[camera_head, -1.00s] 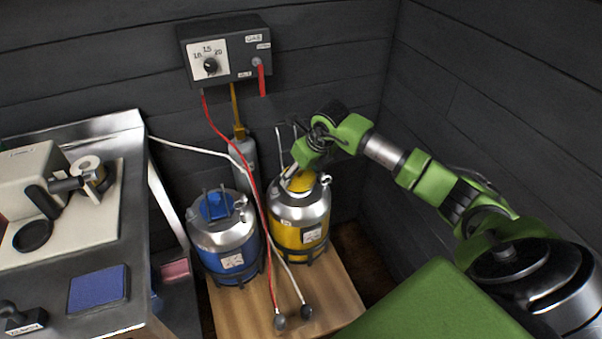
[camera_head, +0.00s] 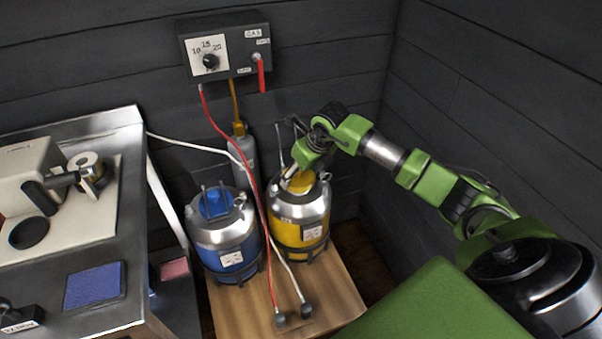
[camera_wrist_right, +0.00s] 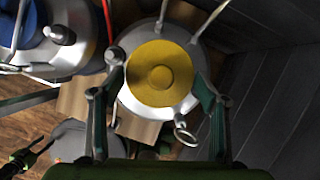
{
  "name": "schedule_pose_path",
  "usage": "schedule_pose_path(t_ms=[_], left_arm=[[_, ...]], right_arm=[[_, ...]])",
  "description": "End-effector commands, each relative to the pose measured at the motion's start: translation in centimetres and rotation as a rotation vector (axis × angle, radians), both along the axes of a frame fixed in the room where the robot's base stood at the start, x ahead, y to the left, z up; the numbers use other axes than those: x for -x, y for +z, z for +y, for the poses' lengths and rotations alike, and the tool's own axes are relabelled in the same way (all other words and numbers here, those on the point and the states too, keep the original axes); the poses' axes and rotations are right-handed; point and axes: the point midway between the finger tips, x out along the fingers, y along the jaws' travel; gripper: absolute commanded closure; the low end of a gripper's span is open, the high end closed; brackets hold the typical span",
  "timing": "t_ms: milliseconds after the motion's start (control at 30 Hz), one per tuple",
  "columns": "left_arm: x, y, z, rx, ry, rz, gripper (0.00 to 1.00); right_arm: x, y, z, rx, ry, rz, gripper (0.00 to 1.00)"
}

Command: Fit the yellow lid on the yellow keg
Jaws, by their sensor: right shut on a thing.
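The yellow keg (camera_head: 300,230) stands on the wooden board, with a silver shoulder and a yellow body. The round yellow lid (camera_wrist_right: 160,72) is at the keg's top opening, between the fingers of my right gripper (camera_wrist_right: 158,82). In the head view the right gripper (camera_head: 290,177) reaches down to the lid (camera_head: 301,182) from above and partly hides it. It is shut on the lid. I cannot tell whether the lid is fully seated. A green and black part (camera_wrist_right: 28,155) at the wrist view's lower left looks like my left gripper; its jaws are unclear.
A blue keg (camera_head: 225,240) stands close on the left. Red and white hoses hang in front of the kegs, ending on the wooden board (camera_head: 335,290). A gas box (camera_head: 228,50) is on the wall behind. A bench (camera_head: 130,220) is at left.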

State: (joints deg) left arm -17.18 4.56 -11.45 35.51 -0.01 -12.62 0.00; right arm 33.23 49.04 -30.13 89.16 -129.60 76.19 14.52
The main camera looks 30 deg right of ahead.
Motion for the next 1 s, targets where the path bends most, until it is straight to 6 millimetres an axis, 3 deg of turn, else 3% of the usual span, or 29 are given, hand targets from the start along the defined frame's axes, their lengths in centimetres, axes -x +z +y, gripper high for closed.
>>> schedule_pose_path(t_ms=[1000], left_arm=[[-0.01, -0.98, 0.00, 0.000, 0.000, 0.000, 0.60]], right_arm=[[-0.09, -0.96, -0.03, -0.001, -0.001, -0.003, 0.60]])
